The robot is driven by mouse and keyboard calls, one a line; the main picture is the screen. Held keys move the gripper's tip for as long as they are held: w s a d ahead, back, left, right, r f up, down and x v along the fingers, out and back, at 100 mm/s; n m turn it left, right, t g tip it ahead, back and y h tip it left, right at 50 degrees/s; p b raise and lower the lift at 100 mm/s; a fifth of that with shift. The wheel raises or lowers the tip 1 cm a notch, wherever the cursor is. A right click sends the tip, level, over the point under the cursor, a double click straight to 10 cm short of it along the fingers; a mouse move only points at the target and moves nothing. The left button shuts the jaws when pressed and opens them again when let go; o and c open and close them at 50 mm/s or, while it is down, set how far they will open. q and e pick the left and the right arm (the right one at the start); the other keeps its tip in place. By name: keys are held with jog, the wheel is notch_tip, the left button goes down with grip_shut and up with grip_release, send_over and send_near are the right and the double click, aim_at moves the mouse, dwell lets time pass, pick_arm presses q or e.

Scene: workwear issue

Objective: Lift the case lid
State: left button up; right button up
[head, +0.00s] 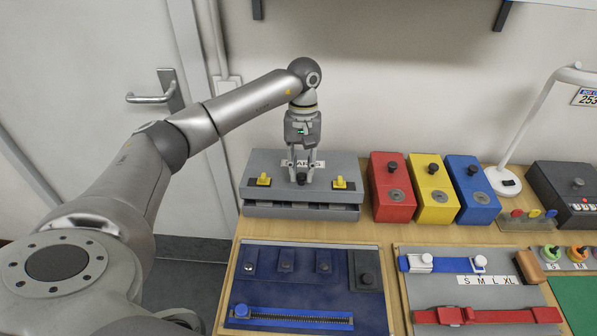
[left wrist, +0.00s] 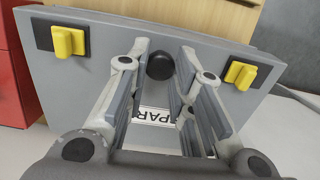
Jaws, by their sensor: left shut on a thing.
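The grey case (head: 335,165) stands at the back left of the table, with a grey lid (head: 275,160) on top. The lid carries two yellow latches, one on the left (head: 263,180) and one on the right (head: 340,183), and a black knob (head: 301,178) between them near its front edge. My left gripper (head: 302,174) reaches down from above and is shut on the knob, which also shows between its fingers in the left wrist view (left wrist: 160,66). A dark gap runs between lid and case base (head: 300,213). Fingers partly cover the lid's label. My right gripper is out of view.
Red (head: 392,200), yellow (head: 432,200) and blue (head: 473,195) boxes stand close to the case's right. A blue mat with a zip (head: 290,318) and a grey board with straps (head: 480,300) lie in front. A white lamp (head: 530,110) stands further right.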

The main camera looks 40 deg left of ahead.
pick_arm(q)
jog(key=shift+w+r, duration=0.1)
jog(key=shift+w+a+r, duration=0.25)
jog(key=shift+w+r, duration=0.1)
jog(key=shift+r, duration=0.3)
jog(key=shift+w+a+r, duration=0.2)
jog(key=shift+w+r, duration=0.1)
jog(key=shift+r, duration=0.4)
jog(key=shift+w+a+r, duration=0.3)
jog(key=shift+w+r, duration=0.2)
jog(key=shift+r, duration=0.15)
jog(key=shift+c, duration=0.2)
jog(key=shift+w+a+r+p, duration=0.25)
jog(key=shift+w+r+p, duration=0.1)
jog(key=shift+w+r, duration=0.05)
